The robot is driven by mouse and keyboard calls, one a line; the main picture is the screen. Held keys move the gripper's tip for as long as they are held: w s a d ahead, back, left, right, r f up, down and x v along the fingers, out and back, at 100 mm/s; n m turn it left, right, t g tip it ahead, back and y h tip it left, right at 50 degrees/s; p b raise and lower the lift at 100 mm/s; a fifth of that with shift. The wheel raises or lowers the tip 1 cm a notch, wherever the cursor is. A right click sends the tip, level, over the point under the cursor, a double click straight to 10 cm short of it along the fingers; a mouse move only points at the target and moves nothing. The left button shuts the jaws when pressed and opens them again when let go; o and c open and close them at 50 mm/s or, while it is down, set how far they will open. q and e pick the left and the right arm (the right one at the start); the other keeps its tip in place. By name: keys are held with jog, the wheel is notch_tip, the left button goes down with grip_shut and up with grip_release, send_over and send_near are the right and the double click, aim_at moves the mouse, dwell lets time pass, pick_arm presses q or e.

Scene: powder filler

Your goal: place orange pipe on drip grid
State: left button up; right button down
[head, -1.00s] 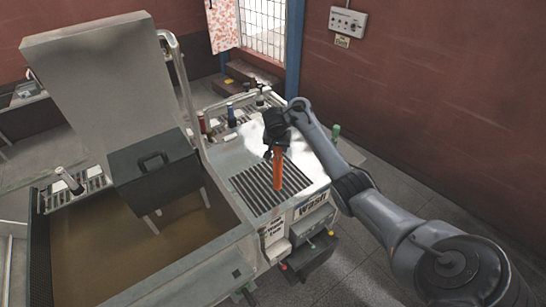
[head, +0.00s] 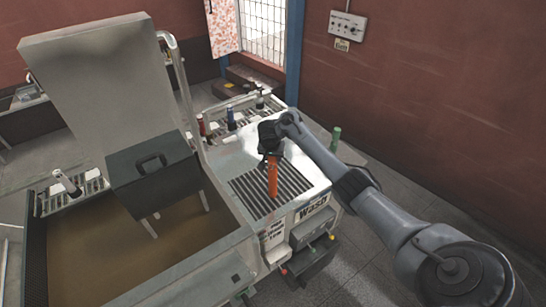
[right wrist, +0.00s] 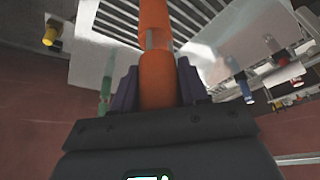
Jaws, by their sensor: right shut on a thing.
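The orange pipe (head: 272,180) hangs upright below my right gripper (head: 270,153) in the head view, in front of the slatted drip grid (head: 250,192). My right gripper is shut on the pipe. In the right wrist view the pipe (right wrist: 157,60) runs between the two dark fingers (right wrist: 157,87), with the grid's slats (right wrist: 205,15) beyond its far end. I cannot tell whether the pipe's lower end touches the grid. My left gripper is not in view.
An open wash tank (head: 130,255) with a dark box (head: 152,168) lies left of the grid. Red and blue bottles (head: 232,116) stand behind on another rack. A green bottle (head: 335,139) stands at the right edge. Bare metal surrounds the grid's back.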

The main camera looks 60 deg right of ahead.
jog(key=shift+f, duration=0.1)
jog(key=c, duration=0.6)
grip_release()
